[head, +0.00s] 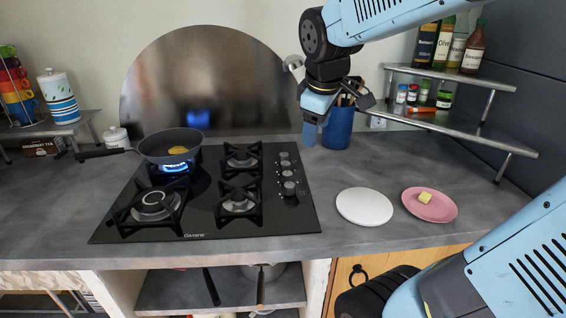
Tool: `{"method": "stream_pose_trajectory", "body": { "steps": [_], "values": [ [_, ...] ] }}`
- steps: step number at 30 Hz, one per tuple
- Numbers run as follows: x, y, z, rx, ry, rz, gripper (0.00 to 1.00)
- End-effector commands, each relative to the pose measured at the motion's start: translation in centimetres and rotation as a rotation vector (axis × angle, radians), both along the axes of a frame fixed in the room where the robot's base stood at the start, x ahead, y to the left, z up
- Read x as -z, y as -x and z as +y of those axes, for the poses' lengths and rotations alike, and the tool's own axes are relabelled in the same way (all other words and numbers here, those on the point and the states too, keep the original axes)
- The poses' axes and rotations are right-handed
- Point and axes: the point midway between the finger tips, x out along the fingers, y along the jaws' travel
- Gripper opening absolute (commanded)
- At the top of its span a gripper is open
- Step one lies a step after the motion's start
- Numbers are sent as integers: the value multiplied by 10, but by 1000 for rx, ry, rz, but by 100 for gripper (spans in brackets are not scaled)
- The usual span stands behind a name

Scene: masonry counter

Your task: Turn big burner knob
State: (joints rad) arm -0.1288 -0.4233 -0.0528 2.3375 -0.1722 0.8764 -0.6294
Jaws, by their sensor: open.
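The black gas hob (205,215) is set in the grey counter. A column of several knobs (287,172) runs along its right side; the front one (289,188) looks larger or stands taller. Which knob serves the big burner, I cannot tell. The front-left burner (154,202) is the widest one in clear view and shows no flame. My gripper (335,118) hangs above and behind the knobs, to their right, in front of a blue utensil crock. It is open, holds nothing and is apart from the knobs.
A dark pan (172,143) with yellow food sits over a blue flame (174,167) at the rear left. A white plate (364,206) and a pink plate (430,204) with a yellow piece lie right of the hob. The blue crock (337,128) stands behind, near a bottle rack (460,125).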

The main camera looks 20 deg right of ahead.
Motion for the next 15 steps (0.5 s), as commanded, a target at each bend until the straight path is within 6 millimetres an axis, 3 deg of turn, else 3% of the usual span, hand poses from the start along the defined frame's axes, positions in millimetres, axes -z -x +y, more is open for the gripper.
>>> {"method": "stream_pose_trajectory", "body": {
  "steps": [15],
  "values": [
    [44, -113, 20, -733, 362, 204, 62]
  ]
}}
